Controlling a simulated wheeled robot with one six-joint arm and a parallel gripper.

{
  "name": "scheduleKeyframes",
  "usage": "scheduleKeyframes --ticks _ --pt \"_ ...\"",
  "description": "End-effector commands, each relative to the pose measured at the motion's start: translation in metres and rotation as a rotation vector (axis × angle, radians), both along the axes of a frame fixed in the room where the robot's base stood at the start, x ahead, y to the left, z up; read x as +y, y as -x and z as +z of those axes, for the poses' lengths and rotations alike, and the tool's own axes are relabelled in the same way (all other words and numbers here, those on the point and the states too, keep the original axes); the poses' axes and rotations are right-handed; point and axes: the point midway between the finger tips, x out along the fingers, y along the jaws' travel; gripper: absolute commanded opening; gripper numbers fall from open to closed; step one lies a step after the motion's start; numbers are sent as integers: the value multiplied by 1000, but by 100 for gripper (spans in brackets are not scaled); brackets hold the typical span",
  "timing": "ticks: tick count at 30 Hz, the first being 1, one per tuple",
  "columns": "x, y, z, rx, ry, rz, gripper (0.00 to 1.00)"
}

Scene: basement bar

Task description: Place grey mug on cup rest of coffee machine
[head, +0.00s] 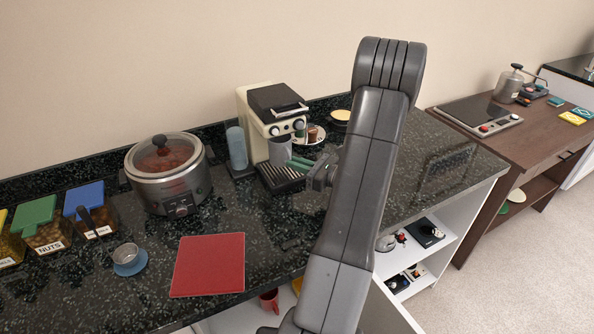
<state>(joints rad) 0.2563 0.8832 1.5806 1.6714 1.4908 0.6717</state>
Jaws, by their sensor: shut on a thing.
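The grey mug (279,150) is under the front of the cream and black coffee machine (256,113), over the back part of its dark slatted cup rest (281,180). The mug looks upright; whether its base touches the cup rest cannot be told. My gripper (299,163) reaches in from the right with its green fingers at the mug's right side, shut on it. The exact grip on the mug is too small to make out. My arm crosses the counter at the right of the machine.
A blue-grey cylinder (237,148) stands left of the machine, with a slow cooker (167,175) farther left. A plate with a small brown item (312,135) is behind my gripper. A red mat (208,265) and a small metal cup (126,253) on a blue saucer are in front.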

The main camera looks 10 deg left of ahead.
Motion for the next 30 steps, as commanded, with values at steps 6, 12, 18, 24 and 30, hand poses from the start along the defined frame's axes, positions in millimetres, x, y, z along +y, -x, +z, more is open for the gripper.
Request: scheduleKeyframes --ticks 6,12,18,24,30 --pt "2 -1 -15 2 -2 -1 0" --pt "2 -1 -32 0 -1 -1 0" --pt "1 -1 -35 -2 0 -1 0" --pt "1 -1 -39 -1 -1 -1 0" --pt "1 -1 -40 0 0 -1 31"
